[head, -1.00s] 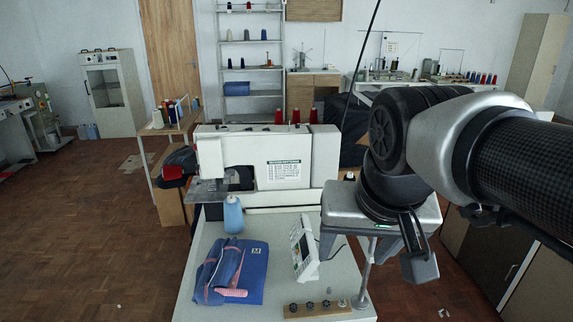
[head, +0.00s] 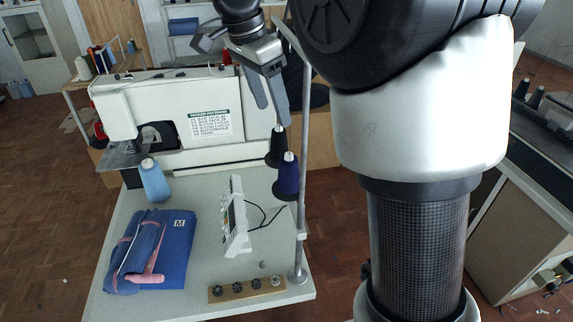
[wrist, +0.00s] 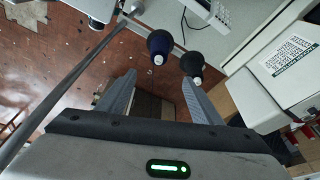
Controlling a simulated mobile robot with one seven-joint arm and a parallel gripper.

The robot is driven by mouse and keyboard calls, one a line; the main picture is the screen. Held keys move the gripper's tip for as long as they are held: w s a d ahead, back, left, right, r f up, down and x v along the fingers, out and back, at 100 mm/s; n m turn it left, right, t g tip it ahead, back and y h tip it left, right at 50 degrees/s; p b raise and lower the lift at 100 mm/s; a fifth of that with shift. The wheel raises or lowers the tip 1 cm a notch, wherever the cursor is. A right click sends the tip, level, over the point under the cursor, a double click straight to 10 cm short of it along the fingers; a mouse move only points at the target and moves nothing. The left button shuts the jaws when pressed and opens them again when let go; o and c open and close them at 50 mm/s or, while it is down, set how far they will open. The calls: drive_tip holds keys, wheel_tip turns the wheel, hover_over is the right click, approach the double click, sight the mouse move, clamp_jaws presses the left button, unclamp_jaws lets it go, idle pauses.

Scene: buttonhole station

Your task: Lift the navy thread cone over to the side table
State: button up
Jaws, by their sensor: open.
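The navy thread cone (head: 287,180) is at the right edge of the sewing table, close beside a thin metal pole. A black cone (head: 275,148) is just behind it. My gripper (head: 273,113) is open and empty, above and behind the two cones with its fingers pointing down. In the wrist view, the navy cone (wrist: 160,44) and the black cone (wrist: 193,66) are beyond the fingertips of my gripper (wrist: 158,82), apart from them. What holds the cones up is hard to tell. I cannot tell for certain which surface is the side table.
The metal pole (head: 305,150) stands right beside the cones. The sewing machine (head: 165,110) is at the left. A blue cone (head: 154,180), folded blue cloth (head: 165,250) and a control panel (head: 234,220) are on the table (head: 200,190). A cabinet with dark cones (head: 535,97) is at right.

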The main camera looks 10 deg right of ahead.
sight(288, 154)
drive_tip(key=x, duration=1.6)
drive_tip(key=shift+s+f, duration=0.15)
drive_tip(key=shift+f, duration=0.05)
clamp_jaws()
